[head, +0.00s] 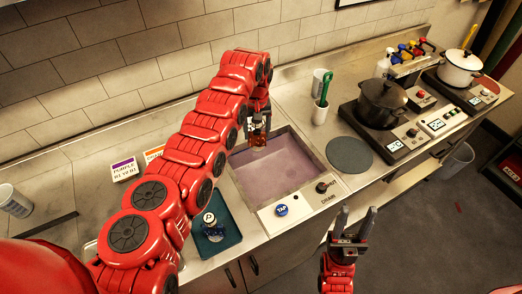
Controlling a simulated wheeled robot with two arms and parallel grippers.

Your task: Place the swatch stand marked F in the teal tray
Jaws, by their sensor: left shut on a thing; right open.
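My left gripper (260,112) is at the end of the red arm that reaches over the counter. It is shut on a small amber-brown and dark object (258,136), held over the back of the sink. I cannot read a letter on that object. The teal tray (232,238) lies on the counter in front of the sink's left side, partly covered by my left arm. My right gripper (354,222) is open and empty, in front of the counter edge.
The sink (315,160) holds purplish liquid; a tap button (281,210) and drain knob (322,187) sit at its front. A purple-labelled card (125,170) lies left.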

